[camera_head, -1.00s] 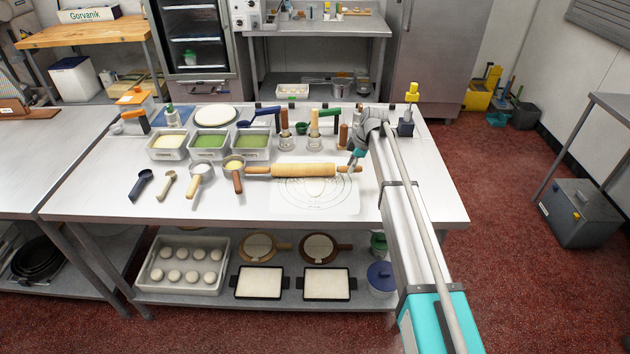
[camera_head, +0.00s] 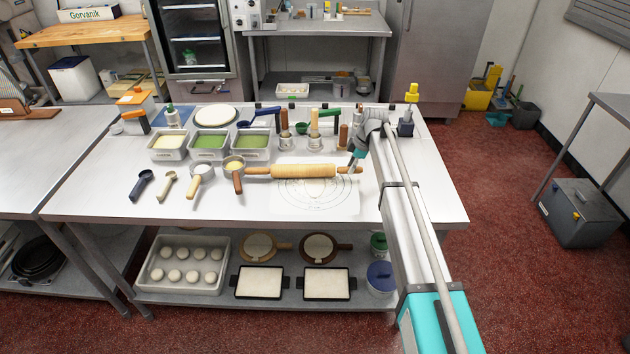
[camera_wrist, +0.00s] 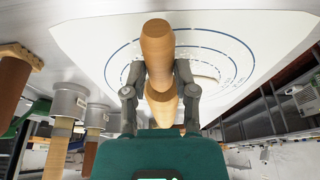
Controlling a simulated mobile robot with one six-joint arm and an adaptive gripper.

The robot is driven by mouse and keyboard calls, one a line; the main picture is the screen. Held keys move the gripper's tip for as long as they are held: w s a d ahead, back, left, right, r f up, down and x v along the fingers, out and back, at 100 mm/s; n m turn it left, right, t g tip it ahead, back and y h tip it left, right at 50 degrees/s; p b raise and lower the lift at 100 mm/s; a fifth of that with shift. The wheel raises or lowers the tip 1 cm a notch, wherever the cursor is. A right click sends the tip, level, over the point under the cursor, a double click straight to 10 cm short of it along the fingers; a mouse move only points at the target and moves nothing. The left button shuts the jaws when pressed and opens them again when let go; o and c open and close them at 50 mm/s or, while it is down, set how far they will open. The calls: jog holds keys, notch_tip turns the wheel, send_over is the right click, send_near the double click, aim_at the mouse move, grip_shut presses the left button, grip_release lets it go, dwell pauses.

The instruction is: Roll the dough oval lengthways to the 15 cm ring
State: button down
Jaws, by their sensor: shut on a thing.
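The wooden rolling pin (camera_head: 304,171) lies left to right across the back part of the white ring mat (camera_head: 345,205). My gripper (camera_head: 357,160) is shut on the pin's right handle. In the wrist view my gripper (camera_wrist: 158,85) has one finger on each side of the wooden handle (camera_wrist: 158,42). The pale dough oval (camera_head: 317,186) shows faintly on the mat just in front of the barrel, inside the printed rings. The pin hides part of it. Its outline against the ring lines is too small to read exactly.
Trays with green and yellow contents (camera_head: 208,147) and upright-handled tools (camera_head: 314,130) stand behind. The table front (camera_head: 200,208) is clear.

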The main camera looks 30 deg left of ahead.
jog(key=shift+c, duration=1.6)
grip_release()
jog(key=shift+r, duration=0.1)
jog(key=shift+p+v, duration=2.85)
jog(key=shift+v, duration=0.1)
jog(key=shift+d, duration=0.1)
